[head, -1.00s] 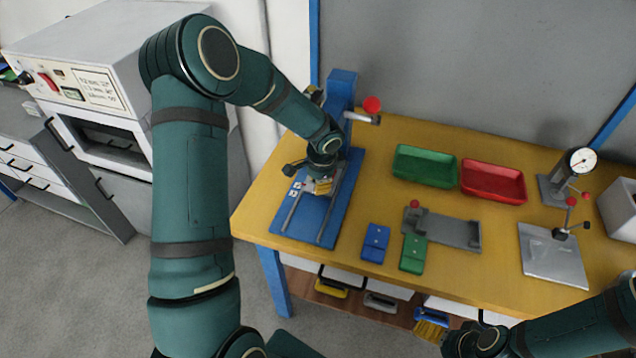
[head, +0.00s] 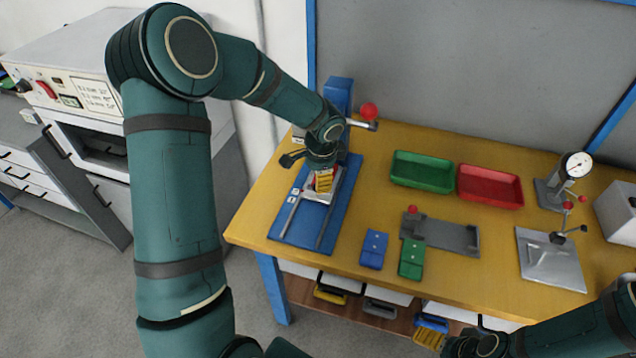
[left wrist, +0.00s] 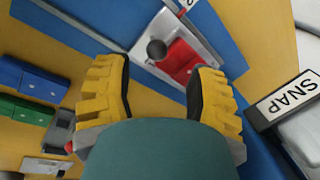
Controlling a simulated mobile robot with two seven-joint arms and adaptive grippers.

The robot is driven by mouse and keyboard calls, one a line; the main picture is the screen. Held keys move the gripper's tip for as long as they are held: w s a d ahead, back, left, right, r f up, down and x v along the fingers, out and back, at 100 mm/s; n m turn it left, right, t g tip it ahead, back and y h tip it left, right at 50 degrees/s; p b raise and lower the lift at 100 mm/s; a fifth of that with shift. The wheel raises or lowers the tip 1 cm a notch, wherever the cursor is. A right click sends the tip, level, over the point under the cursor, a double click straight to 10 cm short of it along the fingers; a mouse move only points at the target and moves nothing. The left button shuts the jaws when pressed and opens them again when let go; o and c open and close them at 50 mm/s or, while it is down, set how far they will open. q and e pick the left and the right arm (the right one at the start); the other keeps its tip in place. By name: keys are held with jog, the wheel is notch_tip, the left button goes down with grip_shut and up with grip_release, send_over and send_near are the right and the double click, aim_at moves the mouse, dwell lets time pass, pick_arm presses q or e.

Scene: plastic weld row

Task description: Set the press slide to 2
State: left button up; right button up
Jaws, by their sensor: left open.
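The blue press (head: 338,95) stands at the table's left end, with a red-knobbed lever. Its blue base (head: 339,218) carries two rails and small number labels (head: 294,197) on the left side. The press slide (head: 312,196) is a pale plate on the rails, partly hidden under my left gripper (head: 323,181). In the left wrist view, the slide (left wrist: 196,28) bears a dark round knob (left wrist: 156,49) and a red part (left wrist: 180,62). My left gripper (left wrist: 158,88) is open, the knob ahead between its fingers, not gripped. My right gripper (head: 430,338) is low at the bottom, its jaws unclear.
A blue block (head: 373,249), a green block (head: 411,258) and a grey fixture (head: 445,234) lie right of the press. Green (head: 423,170) and red (head: 490,186) trays stand behind. A SNAP sign (left wrist: 287,98) is close beside the left gripper in the wrist view.

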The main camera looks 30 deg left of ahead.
pick_arm(q)
notch_tip(320, 180, up, 7)
jog(key=d, duration=0.1)
jog(key=shift+s+f, duration=0.2)
jog(key=shift+s, duration=0.25)
